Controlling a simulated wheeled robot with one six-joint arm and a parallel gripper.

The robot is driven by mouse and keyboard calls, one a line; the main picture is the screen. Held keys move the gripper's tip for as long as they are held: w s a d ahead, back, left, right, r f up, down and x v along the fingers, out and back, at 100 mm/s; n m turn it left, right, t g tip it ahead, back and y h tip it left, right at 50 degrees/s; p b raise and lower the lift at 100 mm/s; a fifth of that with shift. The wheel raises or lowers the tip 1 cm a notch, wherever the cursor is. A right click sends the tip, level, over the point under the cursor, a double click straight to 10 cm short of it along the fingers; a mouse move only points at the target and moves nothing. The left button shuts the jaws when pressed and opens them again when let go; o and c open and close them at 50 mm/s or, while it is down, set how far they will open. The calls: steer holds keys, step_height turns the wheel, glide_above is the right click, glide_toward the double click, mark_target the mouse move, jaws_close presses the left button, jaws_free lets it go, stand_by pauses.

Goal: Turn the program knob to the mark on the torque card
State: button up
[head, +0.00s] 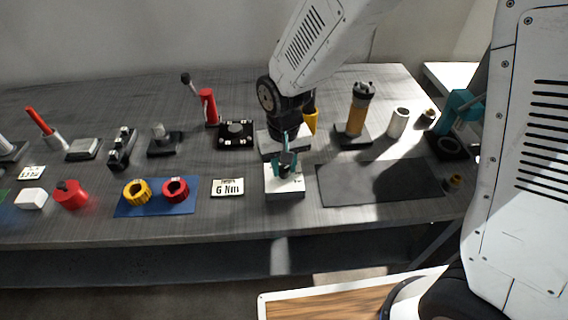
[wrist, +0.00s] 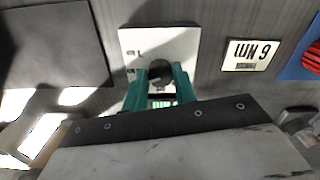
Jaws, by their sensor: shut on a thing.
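The program knob (wrist: 161,71) is a dark round knob on a white box (wrist: 186,38) with small dark marks on its face. In the head view the white box (head: 285,190) sits near the front middle of the table, and my arm hides most of the knob. My gripper (wrist: 161,80) points down over the box, its teal fingers on either side of the knob and shut on it. The gripper also shows in the head view (head: 286,165).
A dark mat (head: 345,190) lies right of the box. A blue mat (head: 132,211) with a yellow roll (head: 137,192) and a red roll (head: 175,189) lies left of the card. Several fixtures stand along the back, including an orange-and-black cylinder (head: 357,118).

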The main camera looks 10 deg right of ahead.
mark_target(284, 168)
steer(key=shift+w+m, duration=0.1)
steer(key=shift+m, duration=1.1)
steer(key=shift+r, duration=0.1)
steer(key=o, duration=1)
steer(key=shift+c, duration=0.2)
step_height(284, 168, up, 8)
steer(key=shift+f, duration=0.15)
